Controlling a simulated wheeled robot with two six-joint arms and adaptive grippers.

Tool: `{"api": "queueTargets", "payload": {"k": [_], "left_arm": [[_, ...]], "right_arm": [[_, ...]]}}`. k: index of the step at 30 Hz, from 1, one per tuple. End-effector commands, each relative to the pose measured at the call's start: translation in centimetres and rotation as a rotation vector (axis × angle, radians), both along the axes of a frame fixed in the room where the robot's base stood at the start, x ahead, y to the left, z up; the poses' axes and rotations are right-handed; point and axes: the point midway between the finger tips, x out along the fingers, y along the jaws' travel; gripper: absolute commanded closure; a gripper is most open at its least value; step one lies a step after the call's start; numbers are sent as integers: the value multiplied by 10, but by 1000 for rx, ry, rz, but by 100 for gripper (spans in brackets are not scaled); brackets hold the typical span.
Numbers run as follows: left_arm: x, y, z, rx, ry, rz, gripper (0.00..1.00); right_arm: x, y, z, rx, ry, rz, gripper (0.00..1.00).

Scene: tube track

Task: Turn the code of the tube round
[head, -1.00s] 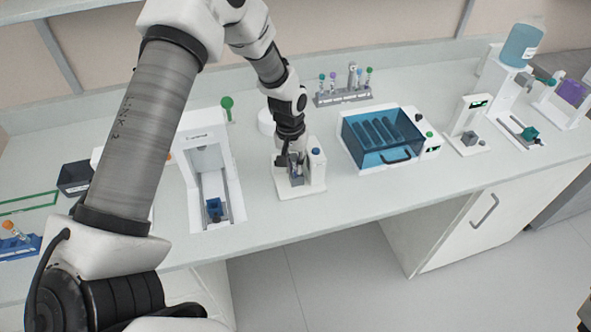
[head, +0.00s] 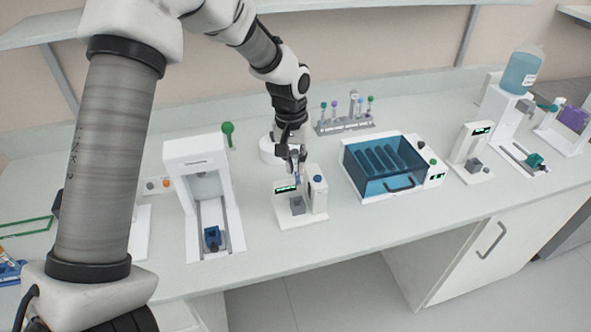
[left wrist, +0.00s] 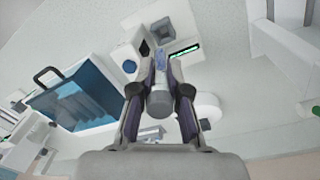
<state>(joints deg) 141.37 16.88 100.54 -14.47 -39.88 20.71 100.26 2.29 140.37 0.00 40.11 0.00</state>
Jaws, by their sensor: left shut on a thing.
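My left gripper (head: 296,168) is shut on the tube and holds it above the white reader with the green-lit display (head: 286,189). In the left wrist view the tube (left wrist: 161,68) sits between the fingers, with a grey round end toward the camera and a bluish-white patch farther along it. Whether that patch is the code cannot be told. The reader has a grey block (head: 297,206) at its front and a blue button (head: 318,178) on its right post. The tube appears apart from the grey block. My right gripper is not in view.
A white machine with a blue holder (head: 212,238) stands left of the reader. A blue-lidded box (head: 385,165) stands to the right. A grey rack (head: 346,126) with several capped tubes is behind. Bare bench lies in front of the reader.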

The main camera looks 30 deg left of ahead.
Motion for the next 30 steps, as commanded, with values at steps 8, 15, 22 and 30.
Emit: {"api": "queueTargets", "payload": {"k": [8, 15, 22, 30], "left_arm": [[0, 0, -7, 0, 0, 0, 100], [0, 0, -19, 0, 0, 0, 100], [0, 0, -30, 0, 0, 0, 100], [0, 0, -43, 0, 0, 0, 100]], "right_arm": [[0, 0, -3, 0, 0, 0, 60], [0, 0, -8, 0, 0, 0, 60], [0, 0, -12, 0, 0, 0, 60], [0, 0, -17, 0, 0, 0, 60]]}}
